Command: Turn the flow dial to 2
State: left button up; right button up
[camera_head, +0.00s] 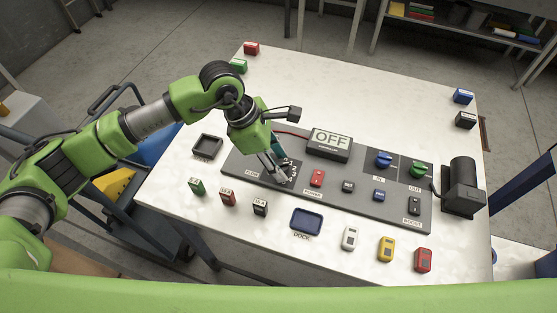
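The flow dial (287,178) is a small dark piece at the left part of the grey control panel (235,165), beside a label that seems to read FLOW. My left gripper (281,176) points down over the dial and covers most of it. I cannot tell whether its fingers touch or grip the dial. Only some of the markings beside the dial show, and its setting cannot be read. A display (330,143) at the back of the panel reads OFF. My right gripper is not in view.
On the panel are a red switch (317,178), blue knob (384,159) and green knob (421,169). A black motor-like unit (461,187) stands at right. A blue dock tray (306,221) and several small coloured blocks lie along the white table's (180,165) front.

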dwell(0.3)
pick_arm(q)
jog(key=shift+a+r, duration=0.1)
jog(key=shift+r, duration=0.2)
jog(key=v, duration=1.1)
jog(key=shift+r, duration=0.15)
jog(key=shift+s+a, duration=0.1)
jog(key=shift+a, duration=0.05)
